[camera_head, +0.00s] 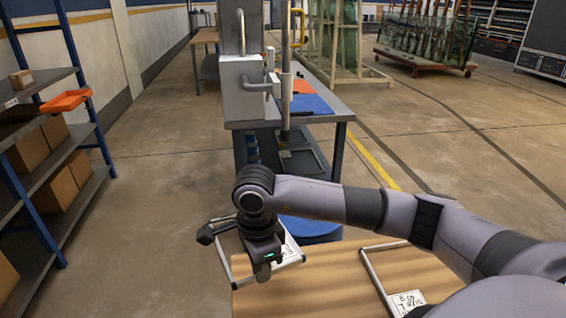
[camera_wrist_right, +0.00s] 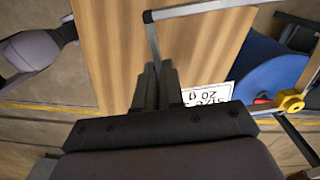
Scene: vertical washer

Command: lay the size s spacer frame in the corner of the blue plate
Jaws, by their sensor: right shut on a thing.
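My right gripper (camera_head: 265,265) is shut on one bar of a thin silver spacer frame (camera_head: 226,268), over the left end of the wooden tabletop. The frame carries a white label (camera_head: 290,250), which I cannot read surely for size. The right wrist view shows the fingers (camera_wrist_right: 157,85) closed on the bar, with the frame (camera_wrist_right: 195,9) and label (camera_wrist_right: 210,97) beyond them. The gripper and wrist hide part of the frame. The blue plate (camera_head: 312,105) lies on the grey bench farther back. My left gripper is not in view.
A second silver frame (camera_head: 372,272) with a label (camera_head: 408,300) lies on the wooden tabletop (camera_head: 320,294). An orange plate (camera_head: 302,87) lies behind the blue plate on the grey bench (camera_head: 338,103). A machine column (camera_head: 241,85) stands at its left. Shelving (camera_head: 40,165) is far left.

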